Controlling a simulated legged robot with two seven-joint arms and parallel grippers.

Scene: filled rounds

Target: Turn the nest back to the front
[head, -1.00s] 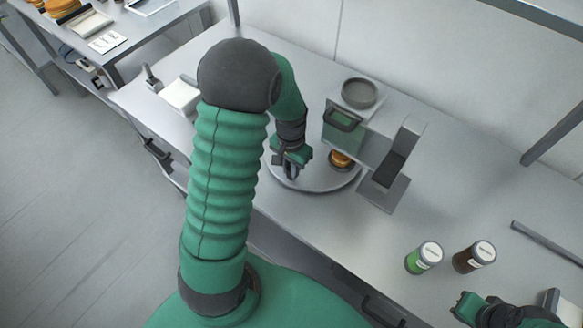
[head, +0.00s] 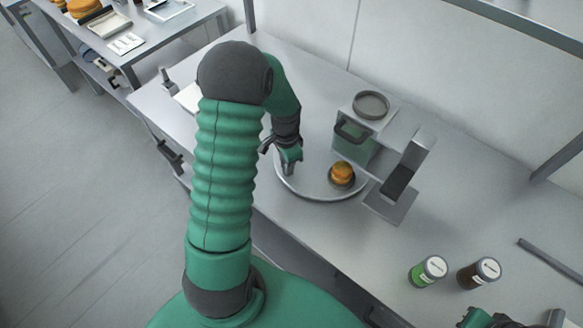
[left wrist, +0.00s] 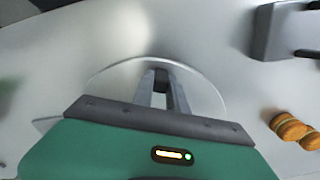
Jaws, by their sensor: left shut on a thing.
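A round grey turntable (head: 318,194) lies on the counter, in front of the pressing machine. The nest (head: 348,184), a small dark ring, sits on its right side with an orange-brown filled round (head: 342,171) in it. The round also shows at the right of the left wrist view (left wrist: 291,128). My left gripper (head: 288,165) points down at the turntable's back left part. Its fingers (left wrist: 162,92) are shut on a small dark piece there, mostly hidden by the fingers. My right gripper (head: 480,319) is cut off by the bottom edge, so its jaws cannot be made out.
The machine (head: 365,140), with a green front and a round dish (head: 371,104) on top, stands close behind the turntable. A grey stand (head: 405,170) is at its right. A green jar (head: 428,271) and a brown jar (head: 478,273) stand front right. The counter between is clear.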

